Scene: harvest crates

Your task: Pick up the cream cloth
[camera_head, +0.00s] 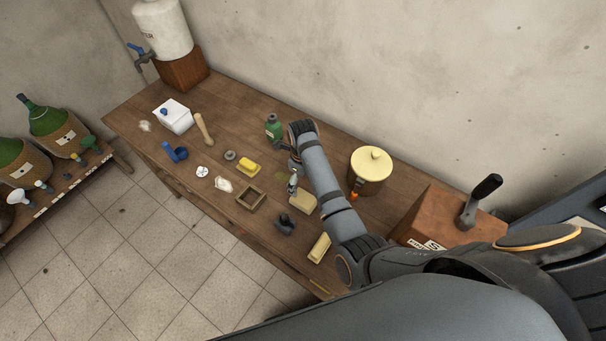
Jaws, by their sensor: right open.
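A flat cream piece (302,201) lies on the wooden table beside my right forearm, which partly covers it; it may be the cream cloth, but it is too small to be sure. A second pale cream block (319,247) lies nearer the table's front edge. My right arm reaches in from the lower right over the table. My right gripper (285,149) is at its far end, open, close to a green bottle (274,127) and beyond the flat cream piece. The forearm hides part of the table under it. My left gripper is not in view.
On the table (245,105) are a yellow sponge-like block (249,167), a wooden frame (251,198), a crumpled whitish patch (223,184), a lidded cream pot (371,165), a white box (173,117) and a wooden box with a lever (445,215). The wall stands close behind.

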